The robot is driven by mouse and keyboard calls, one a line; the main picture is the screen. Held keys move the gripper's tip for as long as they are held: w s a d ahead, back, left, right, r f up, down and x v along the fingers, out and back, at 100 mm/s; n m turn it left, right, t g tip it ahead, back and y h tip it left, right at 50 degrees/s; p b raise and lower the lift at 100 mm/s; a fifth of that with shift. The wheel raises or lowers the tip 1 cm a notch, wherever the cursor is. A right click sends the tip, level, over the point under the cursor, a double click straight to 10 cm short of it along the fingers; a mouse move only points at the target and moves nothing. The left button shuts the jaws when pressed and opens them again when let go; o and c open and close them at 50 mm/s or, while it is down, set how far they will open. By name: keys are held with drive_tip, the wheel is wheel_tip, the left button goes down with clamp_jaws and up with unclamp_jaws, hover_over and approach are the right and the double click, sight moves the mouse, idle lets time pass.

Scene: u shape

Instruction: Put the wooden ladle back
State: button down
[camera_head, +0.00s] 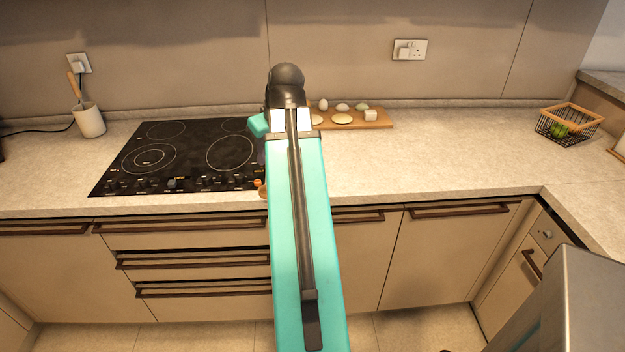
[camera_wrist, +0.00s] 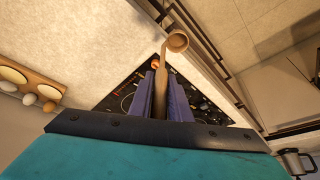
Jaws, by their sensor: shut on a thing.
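The wooden ladle (camera_wrist: 177,42) is in my gripper (camera_wrist: 160,84). In the wrist view its handle runs between the two bluish fingers, and its round bowl sticks out beyond the fingertips.
The black hob (camera_head: 190,155) lies left of my arm. A wooden board (camera_head: 375,122) with eggs and other food is behind, to the right. A wire basket (camera_head: 568,128) with green items stands far right. The counter (camera_head: 450,150) between board and basket is clear.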

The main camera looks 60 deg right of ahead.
drive_tip(key=s+d, duration=0.4)
drive_tip(key=s, duration=0.2)
drive_tip(key=shift+d+m, duration=0.25)
drive_tip(key=shift+m, duration=0.05)
drive_tip(key=shift+s+r, duration=0.1)
drive_tip(key=w+d+f+p, duration=0.1)
drive_tip(key=w+d+p, duration=0.1)
drive_tip(key=d, duration=1.2)
drive_tip(key=shift+w+d+f, duration=0.2)
drive_tip(key=shift+w, duration=0.15)
drive_tip(key=shift+d+p, duration=0.15)
drive_tip(key=shift+p, duration=0.15)
drive_tip(key=shift+w+d+f+p, duration=0.15)
drive_tip(key=shift+f+p, duration=0.1)
drive_tip(key=shift+f, duration=0.35)
drive_tip(key=shift+s+d+f+p, duration=0.1)
drive_tip(key=shift+d+f+p, duration=0.1)
drive_tip(key=shift+f, duration=0.4)
drive_tip(key=shift+w+d+f+p, duration=0.15)
drive_tip(key=shift+f+p, duration=0.1)
drive_tip(key=shift+f, duration=0.35)
drive_tip(key=shift+s+f, duration=0.1)
drive_tip(key=shift+f, duration=0.05)
drive_tip(key=c, duration=1.6)
unclamp_jaws()
drive_tip(key=shift+c, duration=0.2)
